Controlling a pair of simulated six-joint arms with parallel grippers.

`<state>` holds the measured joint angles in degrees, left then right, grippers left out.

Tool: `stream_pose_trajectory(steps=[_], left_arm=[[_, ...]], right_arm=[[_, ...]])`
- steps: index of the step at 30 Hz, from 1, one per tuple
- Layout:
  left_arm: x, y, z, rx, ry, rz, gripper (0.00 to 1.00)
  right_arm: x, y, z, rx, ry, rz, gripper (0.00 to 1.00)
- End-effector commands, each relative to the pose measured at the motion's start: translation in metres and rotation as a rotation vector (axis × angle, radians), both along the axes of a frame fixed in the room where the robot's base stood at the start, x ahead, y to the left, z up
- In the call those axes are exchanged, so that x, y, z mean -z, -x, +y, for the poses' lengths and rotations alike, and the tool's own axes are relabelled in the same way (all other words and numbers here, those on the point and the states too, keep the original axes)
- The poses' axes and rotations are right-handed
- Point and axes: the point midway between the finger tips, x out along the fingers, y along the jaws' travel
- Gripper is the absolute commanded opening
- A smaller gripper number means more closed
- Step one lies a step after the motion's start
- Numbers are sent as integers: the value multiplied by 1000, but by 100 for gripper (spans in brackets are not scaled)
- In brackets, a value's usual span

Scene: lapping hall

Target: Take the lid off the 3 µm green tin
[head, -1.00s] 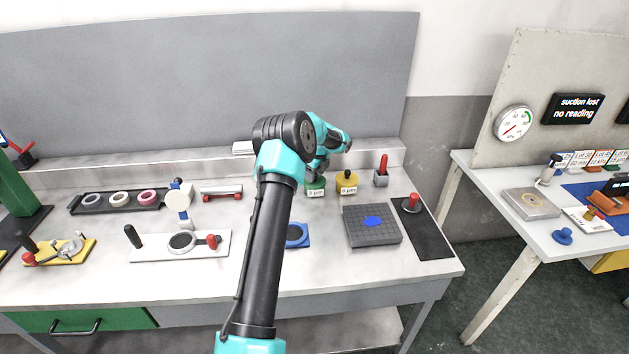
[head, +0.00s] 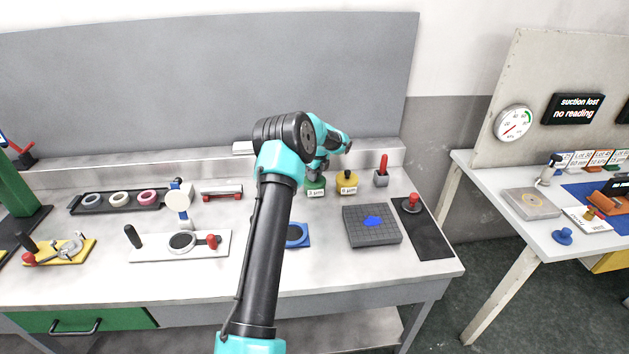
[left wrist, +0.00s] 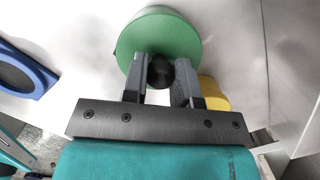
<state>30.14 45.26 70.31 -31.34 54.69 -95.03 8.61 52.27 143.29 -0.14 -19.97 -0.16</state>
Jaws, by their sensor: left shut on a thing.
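The green tin (head: 315,192) labelled 3 µm stands at the back of the bench, left of a yellow tin (head: 347,183). My left gripper (head: 319,173) is right above the green tin. In the left wrist view its fingers (left wrist: 161,82) are shut on the black knob (left wrist: 161,68) of the round green lid (left wrist: 157,32). I cannot tell whether there is a gap between lid and tin. The tin body is hidden under the lid in the wrist view. My right gripper is not in view.
The yellow tin stands close on the right, with a red-handled tool (head: 382,172) beyond it. A gridded grey plate (head: 362,236) and a blue dish (head: 299,236) lie nearer the front. A raised ledge (head: 380,153) runs behind. Bare bench lies around the blue dish.

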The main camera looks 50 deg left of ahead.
Motion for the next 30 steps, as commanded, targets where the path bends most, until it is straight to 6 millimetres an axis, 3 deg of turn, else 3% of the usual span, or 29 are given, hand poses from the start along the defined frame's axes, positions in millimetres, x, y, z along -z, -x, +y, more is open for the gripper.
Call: stream_pose_trajectory(steps=[3, 13, 24, 30], left_arm=[[0, 0, 0, 0, 0, 0, 3], [-3, 0, 0, 0, 0, -1, 3], [-38, 0, 0, 0, -1, -2, 3], [-38, 13, -14, 1, 0, 0, 3]], right_arm=[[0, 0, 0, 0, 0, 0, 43], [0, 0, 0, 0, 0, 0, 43], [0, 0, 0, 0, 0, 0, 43], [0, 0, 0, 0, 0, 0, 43]])
